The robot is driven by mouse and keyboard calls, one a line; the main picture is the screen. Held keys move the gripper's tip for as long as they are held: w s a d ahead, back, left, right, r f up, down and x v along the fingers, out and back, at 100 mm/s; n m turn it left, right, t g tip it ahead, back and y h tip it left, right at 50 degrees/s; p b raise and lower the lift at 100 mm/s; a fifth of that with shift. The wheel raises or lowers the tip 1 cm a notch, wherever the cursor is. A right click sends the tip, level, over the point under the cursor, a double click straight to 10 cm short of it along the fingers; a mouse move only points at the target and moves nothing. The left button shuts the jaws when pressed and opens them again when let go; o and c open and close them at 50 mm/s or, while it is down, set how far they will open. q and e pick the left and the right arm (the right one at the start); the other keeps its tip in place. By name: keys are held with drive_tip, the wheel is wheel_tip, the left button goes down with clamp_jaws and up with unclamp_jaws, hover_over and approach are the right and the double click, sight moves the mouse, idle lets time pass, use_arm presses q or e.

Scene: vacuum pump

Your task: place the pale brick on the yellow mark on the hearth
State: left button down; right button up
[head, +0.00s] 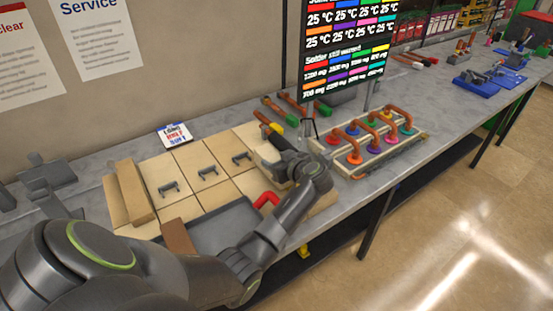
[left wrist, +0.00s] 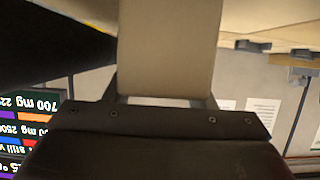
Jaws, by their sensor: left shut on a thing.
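My left arm reaches in from the left, and my left gripper (head: 272,153) is over the right end of a tan panelled surface. It is shut on the pale brick (head: 266,152), which is mostly hidden by the gripper in the head view. In the left wrist view the pale brick (left wrist: 166,50) fills the space between the fingers. I cannot make out the yellow mark, and cannot tell for sure which surface is the hearth. My right gripper is out of view.
Tan panels (head: 190,155) with dark handles lie left of the gripper. A long tan block (head: 134,192), a grey tray (head: 207,232), a brown block (head: 179,238) and a red elbow pipe (head: 265,199) are near. A rack of copper pipes (head: 372,138) stands close on the right.

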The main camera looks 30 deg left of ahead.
use_arm(q)
drive_tip(key=c, duration=0.9)
unclamp_jaws()
drive_tip(key=shift+o, duration=1.4)
drive_tip(key=shift+r, duration=0.1)
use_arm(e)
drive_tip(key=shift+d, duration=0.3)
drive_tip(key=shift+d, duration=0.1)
use_arm(q)
drive_tip(key=shift+s+d, duration=0.1)
drive_tip(key=shift+d, duration=0.2)
drive_tip(key=b+v, duration=0.3)
drive_tip(key=v, duration=0.8)
drive_tip(key=shift+s+d, duration=0.15)
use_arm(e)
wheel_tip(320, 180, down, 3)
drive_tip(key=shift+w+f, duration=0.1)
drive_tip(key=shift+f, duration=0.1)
